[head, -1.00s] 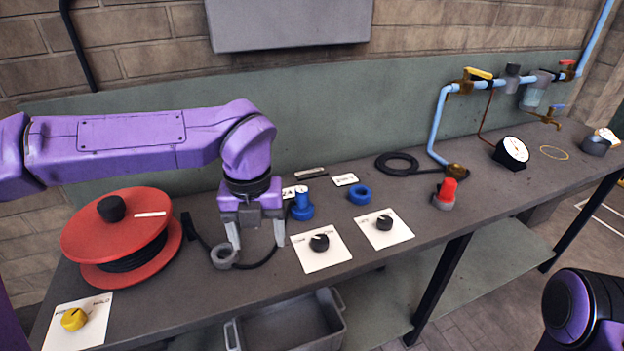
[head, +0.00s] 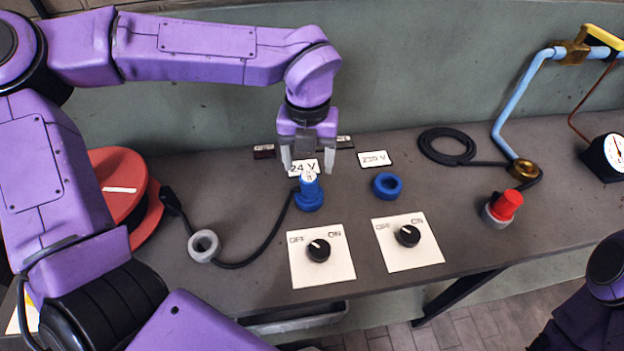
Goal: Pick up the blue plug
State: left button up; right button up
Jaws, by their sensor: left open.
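The blue plug (head: 309,187) stands upright at a blue round base, just in front of the "24 V" label (head: 303,168). Its top is pale. My left gripper (head: 309,166) points down with its fingers open. In the picture the fingers lie to the left and right of the plug's top. I cannot tell whether they touch it or how far they reach down. Part of my right arm shows at the lower right, but its gripper is out of the picture.
An empty blue ring socket (head: 387,186) sits by the "230 V" label (head: 374,159). Two switch plates (head: 335,271) (head: 427,256) lie in front. A grey ring (head: 204,246) joins a black cable. A red plug (head: 508,204) stands right, a red reel (head: 112,165) left.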

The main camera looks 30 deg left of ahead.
aim_at(309, 174)
pick_arm(q)
notch_tip(309, 174, down, 7)
jog(key=shift+r+p, duration=0.1)
jog(key=shift+p, duration=0.45)
jog(key=shift+w, duration=0.1)
jog(key=c, duration=1.2)
